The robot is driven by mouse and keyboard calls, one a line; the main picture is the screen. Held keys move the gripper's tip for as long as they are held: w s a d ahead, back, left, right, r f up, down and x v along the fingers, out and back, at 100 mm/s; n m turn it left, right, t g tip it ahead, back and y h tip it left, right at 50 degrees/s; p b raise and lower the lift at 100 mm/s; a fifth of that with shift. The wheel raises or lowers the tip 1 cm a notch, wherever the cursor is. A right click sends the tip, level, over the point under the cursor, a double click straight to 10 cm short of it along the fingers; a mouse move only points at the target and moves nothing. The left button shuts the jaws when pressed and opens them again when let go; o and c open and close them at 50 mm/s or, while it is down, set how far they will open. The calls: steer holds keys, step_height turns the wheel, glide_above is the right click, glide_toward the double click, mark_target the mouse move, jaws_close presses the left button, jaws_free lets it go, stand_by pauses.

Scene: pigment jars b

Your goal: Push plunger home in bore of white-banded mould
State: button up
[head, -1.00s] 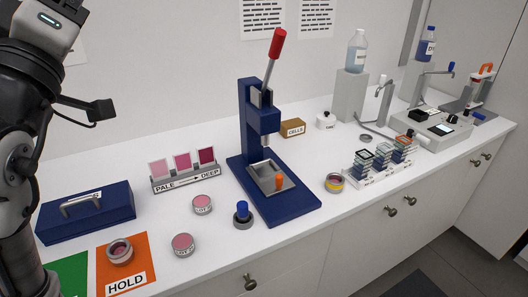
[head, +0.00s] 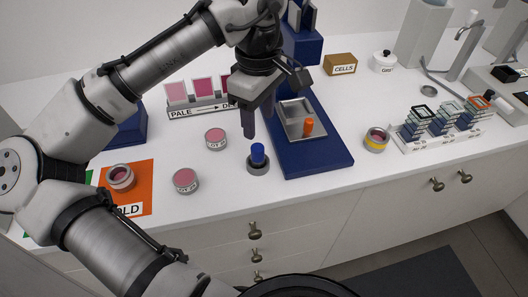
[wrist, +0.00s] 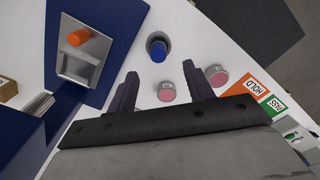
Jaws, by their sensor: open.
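No white band can be made out on this mould. My gripper (head: 259,122) is open and empty, fingers pointing down, above and just behind the plunger. In the wrist view, the blue plunger (wrist: 158,52) and the mould's dark rim (wrist: 152,37) lie just beyond the gap between the fingertips (wrist: 159,69). The fingers do not appear to touch the plunger.
The blue press base (head: 318,160) with a metal tray (head: 292,112) holding an orange piece (head: 308,127) is close on the right. Pink jars (head: 216,138) (head: 186,181) stand left. The counter's front edge is near.

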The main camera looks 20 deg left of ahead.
glide_above(258, 147)
steer(key=f, duration=0.5)
steer(key=shift+s+d, duration=0.3)
steer(key=shift+w+a+f+p, duration=0.2)
steer(key=shift+f+p, duration=0.25)
steer(key=shift+f, duration=0.9)
steer(key=shift+w+a+f+p, duration=0.15)
steer(key=shift+f+p, duration=0.3)
steer(key=shift+f, duration=0.85)
steer(key=shift+s, duration=0.1)
steer(key=shift+c, duration=0.3)
jaws_close()
steer(key=shift+r, duration=0.15)
